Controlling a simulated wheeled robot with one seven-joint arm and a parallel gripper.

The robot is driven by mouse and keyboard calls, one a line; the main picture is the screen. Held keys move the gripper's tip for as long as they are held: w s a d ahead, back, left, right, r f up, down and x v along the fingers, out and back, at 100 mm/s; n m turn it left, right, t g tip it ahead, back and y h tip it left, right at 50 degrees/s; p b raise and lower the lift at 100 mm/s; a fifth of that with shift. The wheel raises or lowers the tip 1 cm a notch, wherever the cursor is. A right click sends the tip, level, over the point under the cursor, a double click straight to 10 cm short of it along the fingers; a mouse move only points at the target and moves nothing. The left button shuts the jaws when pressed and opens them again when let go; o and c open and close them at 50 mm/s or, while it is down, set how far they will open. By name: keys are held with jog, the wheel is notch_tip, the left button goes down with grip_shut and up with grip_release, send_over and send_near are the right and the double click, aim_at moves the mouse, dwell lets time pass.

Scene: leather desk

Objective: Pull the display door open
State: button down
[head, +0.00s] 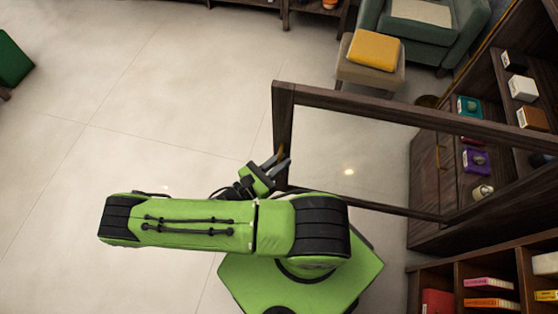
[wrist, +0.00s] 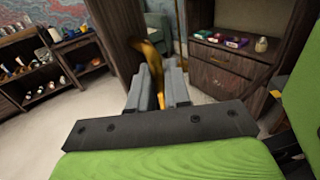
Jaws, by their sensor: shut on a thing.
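The display door (head: 284,120) is a dark wood frame around a clear pane. In the head view it stands swung out from the display cabinet (head: 427,180) at the right, leaving a wide gap. Its brass handle (head: 281,152) is on the frame's free left edge, and it curves up between my fingers in the wrist view (wrist: 153,62). My gripper (head: 276,163) is shut on this handle, with a finger on each side of it in the wrist view (wrist: 159,88). My fingers hide the handle's lower part.
The cabinet shelves hold small boxes, including a purple one (head: 476,161). A low bookshelf (head: 440,276) stands at the lower right. A stool with a yellow cushion (head: 374,50) and a green armchair (head: 440,38) stand beyond the door.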

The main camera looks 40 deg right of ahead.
jog(key=c, duration=1.3)
grip_release()
jog(key=a, duration=1.5)
jog(key=shift+s+a, duration=0.2)
jog(key=shift+a, duration=0.15)
